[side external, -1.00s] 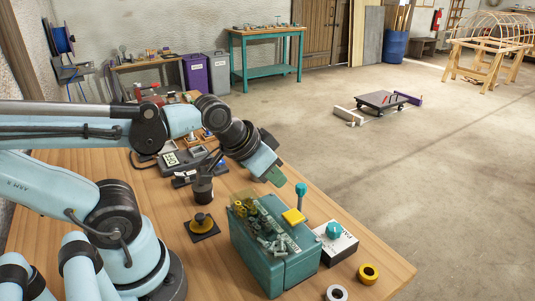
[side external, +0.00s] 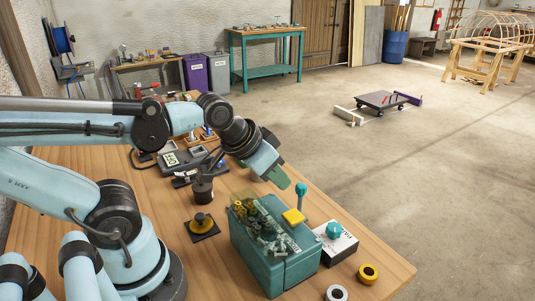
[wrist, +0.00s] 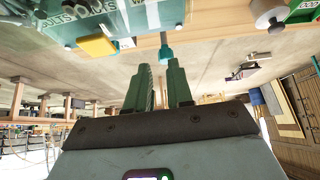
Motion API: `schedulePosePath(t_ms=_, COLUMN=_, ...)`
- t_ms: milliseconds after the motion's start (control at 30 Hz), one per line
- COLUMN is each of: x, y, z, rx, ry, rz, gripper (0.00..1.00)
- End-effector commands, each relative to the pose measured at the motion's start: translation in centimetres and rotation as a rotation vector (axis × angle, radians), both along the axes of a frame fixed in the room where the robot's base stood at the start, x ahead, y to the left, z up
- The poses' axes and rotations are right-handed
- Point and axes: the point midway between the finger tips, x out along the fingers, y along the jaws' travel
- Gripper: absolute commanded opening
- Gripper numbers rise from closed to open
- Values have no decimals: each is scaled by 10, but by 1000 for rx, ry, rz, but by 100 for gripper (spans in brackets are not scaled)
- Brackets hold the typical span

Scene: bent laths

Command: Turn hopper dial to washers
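The teal hopper (side external: 262,268) stands on the wooden bench, with a clear top over bolts and other small hardware. A yellow block (side external: 293,216), possibly the dial's pointer, sits on its top; it also shows in the wrist view (wrist: 97,45), beside lettering that seems to read "BOLTS NUTS" (wrist: 84,8). Which word it points to, I cannot tell. A teal-topped post (side external: 301,190) rises behind it. My gripper (side external: 284,182) is above and behind the hopper, apart from it. In the wrist view its green fingers (wrist: 160,66) stand apart with nothing between them.
A white box with a teal knob (side external: 333,231) stands right of the hopper. A black plate with a yellow knob (side external: 203,223) and a dark cylinder (side external: 203,190) are to the left.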

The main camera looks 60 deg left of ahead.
Motion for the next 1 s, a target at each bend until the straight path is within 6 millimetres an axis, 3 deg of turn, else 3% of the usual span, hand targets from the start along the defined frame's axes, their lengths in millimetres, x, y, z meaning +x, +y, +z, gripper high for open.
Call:
schedulePosePath(t_ms=33, x=3, y=-2, z=3, rx=-17, ry=15, rz=16, gripper=29)
schedulePosePath(t_ms=233, x=24, y=-21, z=21, rx=-146, ry=160, rz=195, gripper=60)
schedulePosePath(t_ms=467, x=53, y=-52, z=33, rx=-257, ry=360, rz=492, gripper=60)
schedulePosePath(t_ms=700, x=79, y=-85, z=33, rx=-285, ry=516, rz=806, gripper=60)
schedulePosePath(t_ms=1000, x=89, y=-101, z=28, rx=-272, ry=574, rz=979, gripper=60)
